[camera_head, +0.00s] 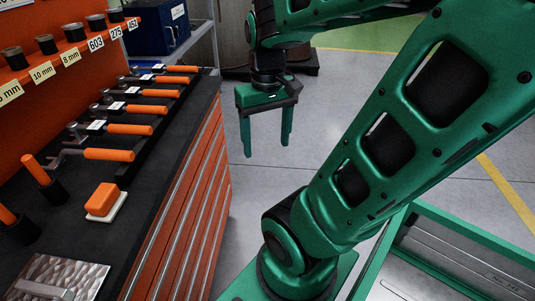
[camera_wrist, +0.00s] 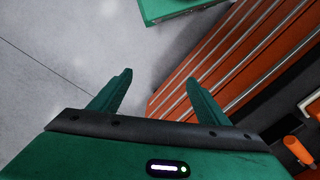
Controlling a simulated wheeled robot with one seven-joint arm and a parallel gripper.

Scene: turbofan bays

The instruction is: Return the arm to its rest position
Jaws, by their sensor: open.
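My gripper (camera_head: 266,138) is green and hangs pointing down over the open floor, to the right of the orange tool cabinet. Its two fingers are spread apart with nothing between them. In the wrist view my gripper (camera_wrist: 158,88) shows both green fingers apart, with grey floor and the cabinet's drawer fronts beyond. My green arm reaches in from the right of the head view, bent, with the gripper held clear of the cabinet.
The orange cabinet (camera_head: 180,220) has a dark worktop with several orange-handled tools (camera_head: 109,154), an orange-and-white block (camera_head: 102,200) and a metal plate (camera_head: 62,278). Labelled sockets (camera_head: 46,44) line the back panel. A blue box (camera_head: 157,27) stands behind. Grey floor (camera_head: 340,110) is free around the gripper.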

